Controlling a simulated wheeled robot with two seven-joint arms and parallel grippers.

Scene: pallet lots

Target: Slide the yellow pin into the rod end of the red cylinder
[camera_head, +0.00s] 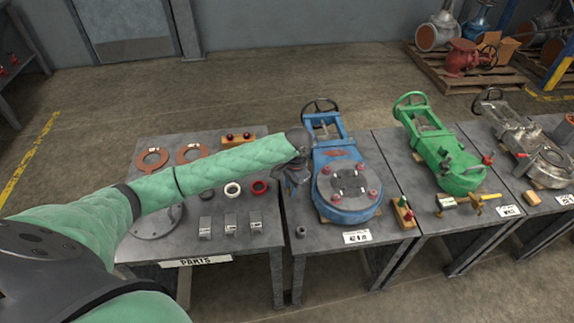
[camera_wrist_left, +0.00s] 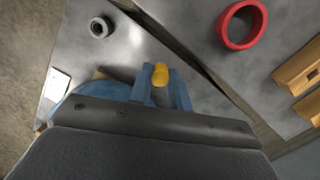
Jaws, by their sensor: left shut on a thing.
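My left gripper (camera_head: 296,176) is by the left side of the blue valve (camera_head: 345,205), above the seam between two tables. In the left wrist view its two blue fingers (camera_wrist_left: 162,88) are shut on a small yellow piece, which looks like the yellow pin (camera_wrist_left: 161,75). Only the rounded end of the pin shows; in the head view it is hidden or too small to tell. I cannot pick out a red cylinder or its rod end in either view. My right gripper is not in view.
A grey nut-like ring (camera_head: 301,232) lies at the blue valve's table corner. A red ring (camera_head: 259,187) and a white ring (camera_head: 232,189) lie on the parts table. A green valve (camera_head: 446,160) and a grey valve (camera_head: 535,150) stand to the right.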

